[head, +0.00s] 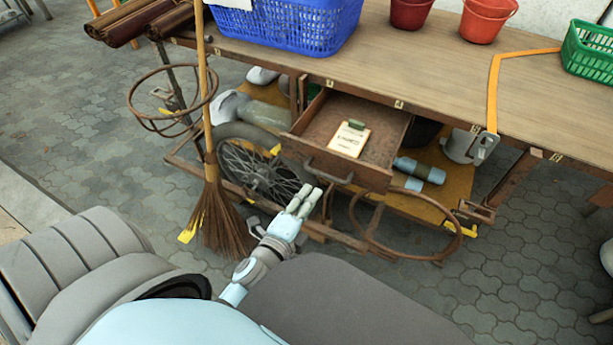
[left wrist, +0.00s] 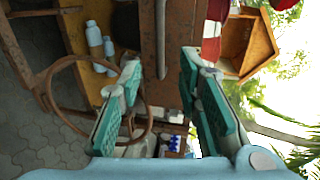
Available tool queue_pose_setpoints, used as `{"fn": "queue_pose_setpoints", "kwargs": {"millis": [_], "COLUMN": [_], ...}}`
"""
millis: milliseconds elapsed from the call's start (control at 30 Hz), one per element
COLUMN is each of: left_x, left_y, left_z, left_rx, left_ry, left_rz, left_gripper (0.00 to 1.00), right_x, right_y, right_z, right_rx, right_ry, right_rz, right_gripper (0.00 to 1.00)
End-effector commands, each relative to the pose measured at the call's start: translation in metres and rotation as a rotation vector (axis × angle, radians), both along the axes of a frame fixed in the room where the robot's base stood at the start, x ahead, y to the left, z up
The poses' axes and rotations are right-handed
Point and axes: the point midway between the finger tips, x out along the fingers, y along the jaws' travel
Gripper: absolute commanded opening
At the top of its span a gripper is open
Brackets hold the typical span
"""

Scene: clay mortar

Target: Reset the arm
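My left gripper (head: 306,195) is in front of the workbench, just below and in front of the open drawer (head: 383,158). In the left wrist view its two teal-padded fingers (left wrist: 160,72) stand apart with nothing between them. A grey metal bar, which looks like the drawer's handle, shows beyond the fingertips in that view. In the head view the handle (head: 328,176) is on the drawer front, and the gripper appears apart from it. A cream card (head: 348,142) and a small green block (head: 356,124) lie in the drawer. My right gripper is not in view.
The wooden workbench (head: 430,60) carries a blue basket (head: 290,28), red buckets (head: 483,18) and a green basket (head: 590,48). A broom (head: 212,215) stands left of my gripper. A rusty ring (head: 385,245) projects below the drawer. The paved floor at right is mostly clear.

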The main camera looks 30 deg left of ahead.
Motion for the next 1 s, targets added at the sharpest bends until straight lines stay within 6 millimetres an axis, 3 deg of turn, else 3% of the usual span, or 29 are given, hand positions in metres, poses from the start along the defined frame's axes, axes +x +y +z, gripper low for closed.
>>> {"fn": "queue_pose_setpoints", "kwargs": {"millis": [133,667,767,867,900,1000], "left_x": [-0.012,-0.012,-0.025,-0.06,-0.08,-0.144], "left_y": [-0.001,-0.001,-0.001,0.0,0.001,0.006], "left_z": [0.003,0.002,-0.043,-0.128,-0.165,-0.248], "left_rx": [-0.001,-0.063,-0.284,-0.531,-0.635,-0.849], "left_ry": [0.0,-0.004,0.087,0.267,0.349,0.538], "left_rz": [0.0,0.015,0.078,0.2,0.272,0.491], "left_gripper": [0.31,0.31,0.31,0.31,0.31,0.31], "right_x": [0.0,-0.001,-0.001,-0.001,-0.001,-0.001], "right_y": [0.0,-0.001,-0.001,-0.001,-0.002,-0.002], "right_z": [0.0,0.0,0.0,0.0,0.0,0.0], "right_rx": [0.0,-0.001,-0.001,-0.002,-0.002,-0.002], "right_ry": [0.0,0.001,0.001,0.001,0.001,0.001], "right_rz": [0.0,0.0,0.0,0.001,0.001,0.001], "right_gripper": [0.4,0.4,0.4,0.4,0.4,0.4]}}
